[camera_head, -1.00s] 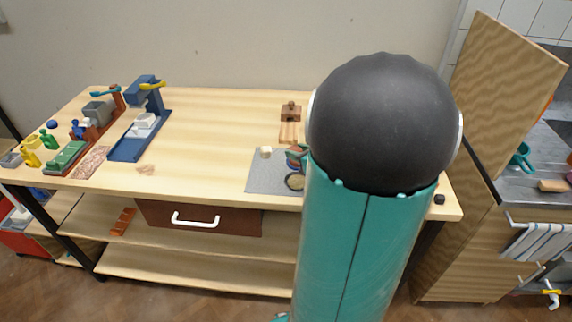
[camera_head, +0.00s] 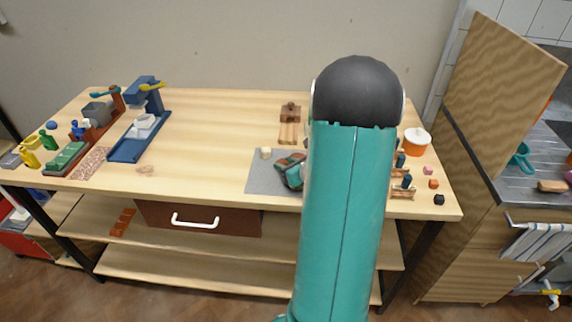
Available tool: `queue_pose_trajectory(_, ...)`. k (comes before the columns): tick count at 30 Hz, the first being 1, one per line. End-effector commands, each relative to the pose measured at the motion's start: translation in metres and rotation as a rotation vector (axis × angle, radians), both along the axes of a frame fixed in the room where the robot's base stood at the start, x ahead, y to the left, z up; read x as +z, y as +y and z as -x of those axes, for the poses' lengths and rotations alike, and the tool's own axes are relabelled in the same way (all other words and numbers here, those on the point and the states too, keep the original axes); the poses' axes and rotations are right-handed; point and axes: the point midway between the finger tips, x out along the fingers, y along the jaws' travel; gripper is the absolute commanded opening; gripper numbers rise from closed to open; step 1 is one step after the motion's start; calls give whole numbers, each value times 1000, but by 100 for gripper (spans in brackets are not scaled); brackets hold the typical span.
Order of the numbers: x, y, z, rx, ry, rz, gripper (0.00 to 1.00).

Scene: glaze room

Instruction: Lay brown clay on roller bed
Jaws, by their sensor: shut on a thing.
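A small reddish-brown and dark teal shape (camera_head: 290,170) shows over the grey mat (camera_head: 262,178), at the left edge of my teal arm. It seems to be the end of my gripper (camera_head: 293,172), shut on the brown clay, but the two are small and hard to tell apart. My arm hides the rest. A red-brown bench device (camera_head: 97,112) with a grey block and a green bed (camera_head: 66,157) stands at the far left of the table. I cannot tell for sure that this is the roller bed.
A blue press (camera_head: 140,125) with a yellow lever stands right of the red-brown device. A wooden block (camera_head: 290,112) lies behind the mat. An orange-and-white tub (camera_head: 417,140) and small items stand at the right. The table's middle is clear.

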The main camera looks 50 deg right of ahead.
Motion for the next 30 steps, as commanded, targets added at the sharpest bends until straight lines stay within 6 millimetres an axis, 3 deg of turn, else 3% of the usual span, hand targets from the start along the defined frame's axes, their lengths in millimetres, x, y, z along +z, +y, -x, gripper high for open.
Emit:
queue_pose_trajectory(6,-3,0,0,0,0,0,7)
queue_pose_trajectory(7,-3,0,0,0,0,1,36)
queue_pose_trajectory(8,-3,0,0,0,0,1,39)
queue_pose_trajectory(19,2,0,2,-1,0,0,39)
queue_pose_trajectory(23,9,2,18,-1,-1,2,39)
queue_pose_trajectory(30,29,8,66,-3,-1,3,39)
